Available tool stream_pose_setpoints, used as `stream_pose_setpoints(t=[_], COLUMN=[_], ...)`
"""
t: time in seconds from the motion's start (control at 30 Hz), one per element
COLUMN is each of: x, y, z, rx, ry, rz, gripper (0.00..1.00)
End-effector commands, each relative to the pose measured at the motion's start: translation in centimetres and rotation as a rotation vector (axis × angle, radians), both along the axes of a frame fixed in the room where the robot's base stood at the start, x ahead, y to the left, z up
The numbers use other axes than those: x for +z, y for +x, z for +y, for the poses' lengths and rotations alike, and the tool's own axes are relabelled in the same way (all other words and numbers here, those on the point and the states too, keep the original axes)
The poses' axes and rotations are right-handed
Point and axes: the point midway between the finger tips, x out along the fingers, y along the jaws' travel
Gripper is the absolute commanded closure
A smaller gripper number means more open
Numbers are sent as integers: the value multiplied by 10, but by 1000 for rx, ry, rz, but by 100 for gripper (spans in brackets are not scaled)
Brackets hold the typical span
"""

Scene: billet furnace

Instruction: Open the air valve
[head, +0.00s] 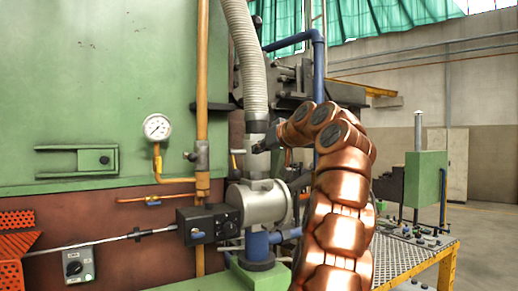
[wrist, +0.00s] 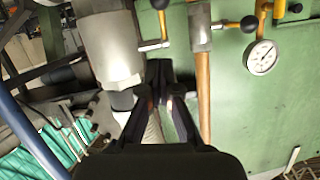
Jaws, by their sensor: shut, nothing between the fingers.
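Which fitting is the air valve is not certain. A grey valve body (head: 202,155) sits on the vertical orange pipe, with a black knob on its left. The valve body also shows in the wrist view (wrist: 200,35), with the black knob (wrist: 249,23) to its right. A small lever (wrist: 155,46) shows between that pipe and a pale cylinder. My gripper (head: 258,148) is in front of the lower end of the ribbed hose, right of the pipe. In the wrist view my gripper (wrist: 160,78) is shut and empty, its fingertips below the lever in the picture.
A pressure gauge (head: 157,127) is on the green furnace wall. The ribbed hose (head: 246,60) runs down to a grey cylindrical body (head: 258,204). A black control box (head: 205,224) sits left of it. A grated table (head: 425,262) stands at the right.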

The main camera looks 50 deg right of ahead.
Motion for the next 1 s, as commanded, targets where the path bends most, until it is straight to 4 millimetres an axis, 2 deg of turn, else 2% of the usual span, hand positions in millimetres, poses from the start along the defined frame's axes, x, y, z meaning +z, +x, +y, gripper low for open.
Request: stream_pose_setpoints(t=[0.37,1.0], x=[-17,-50], y=[64,80], z=[-13,-11], rx=[1,3], ry=[2,2], rz=[2,1], gripper=[100,100])
